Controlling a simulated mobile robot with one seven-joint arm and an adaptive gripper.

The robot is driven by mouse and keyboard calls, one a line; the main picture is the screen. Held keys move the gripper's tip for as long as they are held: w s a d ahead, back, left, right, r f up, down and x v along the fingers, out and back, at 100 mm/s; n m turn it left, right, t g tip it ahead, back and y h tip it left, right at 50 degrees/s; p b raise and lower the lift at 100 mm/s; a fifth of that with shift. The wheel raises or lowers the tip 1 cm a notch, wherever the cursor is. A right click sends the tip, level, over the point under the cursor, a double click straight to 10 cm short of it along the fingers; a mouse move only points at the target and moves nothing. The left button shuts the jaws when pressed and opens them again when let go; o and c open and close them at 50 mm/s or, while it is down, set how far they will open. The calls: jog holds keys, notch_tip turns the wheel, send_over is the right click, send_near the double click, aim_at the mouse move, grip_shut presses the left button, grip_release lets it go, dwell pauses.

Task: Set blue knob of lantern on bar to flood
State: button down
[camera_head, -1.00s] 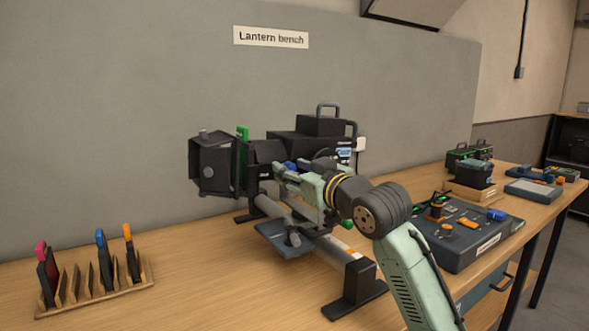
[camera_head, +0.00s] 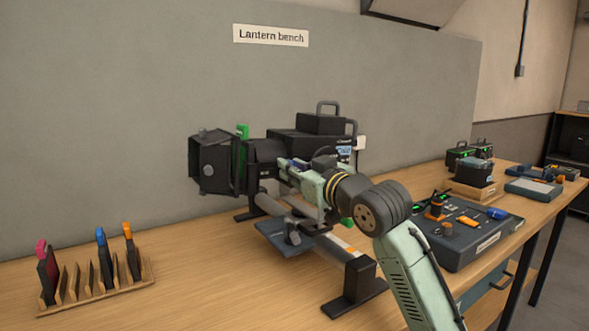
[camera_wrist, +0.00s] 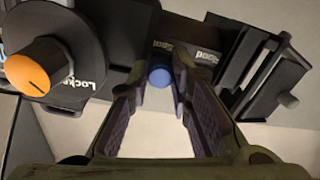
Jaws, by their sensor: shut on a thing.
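The black lantern (camera_head: 262,152) is mounted on a grey bar (camera_head: 333,242) on the bench. In the wrist view its blue knob (camera_wrist: 160,77) sits between my fingertips, below the "Spot" lettering; the "Flood" lettering (camera_wrist: 207,56) is to its right. My gripper (camera_wrist: 160,84) is shut on the blue knob, with one finger on each side. In the head view my gripper (camera_head: 290,168) is at the near side of the lantern and hides most of the knob.
An orange knob (camera_wrist: 36,68) by a "Locked" label is left in the wrist view. A rack (camera_head: 130,282) with coloured-handled pieces stands at front left. The bench between rack and bar is clear.

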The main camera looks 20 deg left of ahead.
aim_at(261, 165)
jog(key=shift+s+a+r, duration=0.1)
jog(key=shift+s+a, duration=0.75)
jog(key=shift+s, duration=0.2)
jog(key=shift+s+a+r, duration=0.1)
jog(key=shift+s+a, duration=0.75)
jog(key=shift+s, duration=0.2)
jog(key=c, duration=1.5)
grip_release()
jog(key=shift+s, duration=0.1)
jog(key=shift+o, duration=0.3)
jog(key=shift+d, duration=0.1)
jog(key=shift+s+d, duration=0.1)
jog(key=shift+d, duration=0.1)
jog(key=v, duration=1.1)
jog(key=shift+s+d, duration=0.15)
jog(key=shift+s, duration=0.05)
